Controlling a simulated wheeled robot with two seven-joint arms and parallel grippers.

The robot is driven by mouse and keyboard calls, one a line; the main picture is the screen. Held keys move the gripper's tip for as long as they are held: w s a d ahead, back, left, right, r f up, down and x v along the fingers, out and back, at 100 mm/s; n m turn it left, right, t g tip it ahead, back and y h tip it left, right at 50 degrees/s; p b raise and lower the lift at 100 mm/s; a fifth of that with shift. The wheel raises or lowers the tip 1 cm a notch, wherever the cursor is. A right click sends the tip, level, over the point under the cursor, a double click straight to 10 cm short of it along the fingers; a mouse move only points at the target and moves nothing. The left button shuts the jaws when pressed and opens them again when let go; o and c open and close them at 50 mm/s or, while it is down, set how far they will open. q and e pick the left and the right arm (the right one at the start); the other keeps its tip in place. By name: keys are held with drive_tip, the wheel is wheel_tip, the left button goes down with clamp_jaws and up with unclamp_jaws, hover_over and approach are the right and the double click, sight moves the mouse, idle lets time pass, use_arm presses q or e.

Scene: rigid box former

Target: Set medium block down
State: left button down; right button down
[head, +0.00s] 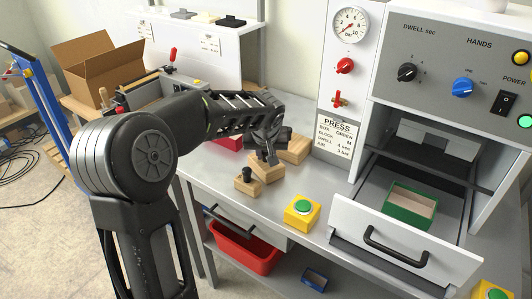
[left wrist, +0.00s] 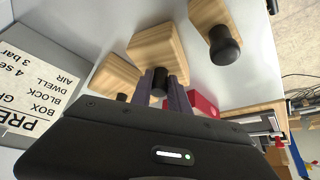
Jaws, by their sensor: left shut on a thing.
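The medium block (head: 267,172) is pale wood with a black knob, at the middle of three wooden blocks; it also shows in the left wrist view (left wrist: 158,45). My left gripper (head: 269,156) is above it, with its fingers shut on the black knob (left wrist: 159,82). The block is at or just above the grey bench top; I cannot tell whether it touches. The smaller block (head: 247,186) stands in front and to the left. The larger block (head: 296,150) is behind and to the right, partly hidden by the gripper. My right gripper is out of view.
A yellow box with a green button (head: 302,211) sits at the bench's front edge. The press drawer (head: 405,243) is open at the right, with a green box (head: 411,204) in it. A red box (head: 226,143) lies behind my left arm.

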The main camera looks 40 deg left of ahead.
use_arm(q)
drive_tip(key=shift+f, duration=0.1)
drive_tip(key=c, duration=1.3)
unclamp_jaws()
drive_tip(key=shift+o, duration=0.2)
drive_tip(key=shift+r, duration=0.2)
drive_tip(key=shift+s+d+r, duration=0.1)
drive_tip(key=shift+r, duration=0.1)
drive_tip(key=v, duration=1.1)
drive_tip(key=shift+b, duration=0.3)
drive_tip(key=shift+r, duration=0.15)
